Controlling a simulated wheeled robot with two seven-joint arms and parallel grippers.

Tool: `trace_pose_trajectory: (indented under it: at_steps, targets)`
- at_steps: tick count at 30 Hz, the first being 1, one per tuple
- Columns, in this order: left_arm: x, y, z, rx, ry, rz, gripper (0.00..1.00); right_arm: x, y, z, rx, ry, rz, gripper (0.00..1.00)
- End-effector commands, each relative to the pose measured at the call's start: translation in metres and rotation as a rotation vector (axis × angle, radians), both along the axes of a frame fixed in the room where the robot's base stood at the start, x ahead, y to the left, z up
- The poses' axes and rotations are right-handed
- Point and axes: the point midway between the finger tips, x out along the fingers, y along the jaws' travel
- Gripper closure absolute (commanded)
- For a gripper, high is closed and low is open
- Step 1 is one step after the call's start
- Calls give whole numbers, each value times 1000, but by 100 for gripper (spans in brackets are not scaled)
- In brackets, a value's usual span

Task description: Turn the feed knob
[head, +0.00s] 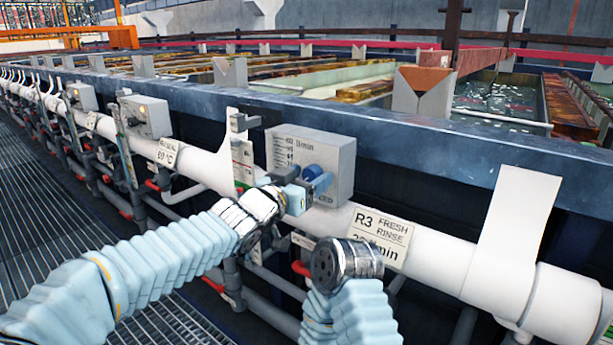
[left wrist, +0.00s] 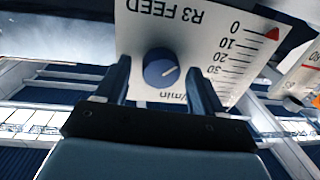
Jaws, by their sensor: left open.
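The feed knob (head: 312,172) is a round blue knob on the front of a grey box (head: 335,150) with an l/min scale. In the left wrist view the knob (left wrist: 160,68) sits on a white plate marked R3 FEED, with a pale line on its face. The scale is upside down there, and a red pointer (left wrist: 273,33) is at 0. My left gripper (head: 303,187) is open, with one finger on each side of the knob. A gap shows between knob and fingers; I cannot tell how deep they reach. My right arm shows at the bottom centre, but its gripper jaws do not.
A white pipe (head: 440,255) runs below the box, with an R3 FRESH RINSE tag (head: 381,236) on it. Similar grey boxes (head: 146,116) stand further left. The blue-grey tank rim (head: 420,130) runs behind. A grated walkway (head: 40,205) lies at left.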

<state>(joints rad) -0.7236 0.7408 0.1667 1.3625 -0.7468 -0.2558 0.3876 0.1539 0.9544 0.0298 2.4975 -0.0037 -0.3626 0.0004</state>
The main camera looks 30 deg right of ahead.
Motion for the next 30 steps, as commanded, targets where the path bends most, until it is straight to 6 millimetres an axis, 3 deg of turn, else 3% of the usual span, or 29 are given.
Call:
trace_pose_trajectory:
  at_steps: [4, 15, 30]
  targets:
    - [0, 0, -1, 1, 0, 0, 31, 0, 0, 0, 0, 0, 0, 57]
    - [0, 0, -1, 1, 0, 0, 87, 0, 0, 0, 0, 0, 0, 57]
    - [0, 0, -4, 56, -133, 0, 87, 0, 0, -14, -1, 0, -2, 57]
